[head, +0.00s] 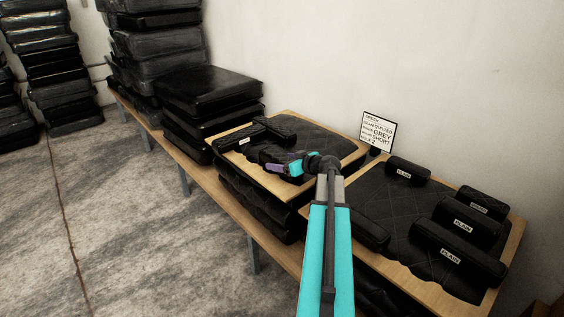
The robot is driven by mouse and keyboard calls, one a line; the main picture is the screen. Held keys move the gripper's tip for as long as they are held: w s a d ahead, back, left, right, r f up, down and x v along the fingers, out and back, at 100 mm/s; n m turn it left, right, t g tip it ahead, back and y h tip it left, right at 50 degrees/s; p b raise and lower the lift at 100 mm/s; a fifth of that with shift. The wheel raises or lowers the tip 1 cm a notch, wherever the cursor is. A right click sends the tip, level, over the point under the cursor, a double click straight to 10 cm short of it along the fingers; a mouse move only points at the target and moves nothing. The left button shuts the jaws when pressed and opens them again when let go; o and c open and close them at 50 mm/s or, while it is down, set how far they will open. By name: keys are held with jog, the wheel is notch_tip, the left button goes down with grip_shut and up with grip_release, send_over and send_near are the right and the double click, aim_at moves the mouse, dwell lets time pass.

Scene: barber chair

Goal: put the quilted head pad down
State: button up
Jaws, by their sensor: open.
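My gripper (289,166) is low over the left wooden board (352,158), with its jaws open. A dark pad (268,153) lies right at the jaws, partly hidden by them. It looks like the quilted head pad, but its label is not visible and I cannot tell whether the jaws touch it. Behind it on the same quilted black cushion (322,142) lie a pad with a white label (238,139), too small to read, and another dark pad (275,127).
The right board (512,245) holds several black pads, some labelled PLAIN (458,254), and a dark pad (368,232) at its left edge. An order sign (377,132) stands between the boards, reading QUILTED, GREY, SHORT. Black cushion stacks (210,90) rise behind, left.

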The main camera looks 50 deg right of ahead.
jog(key=v, duration=1.1)
jog(key=shift+b, duration=0.35)
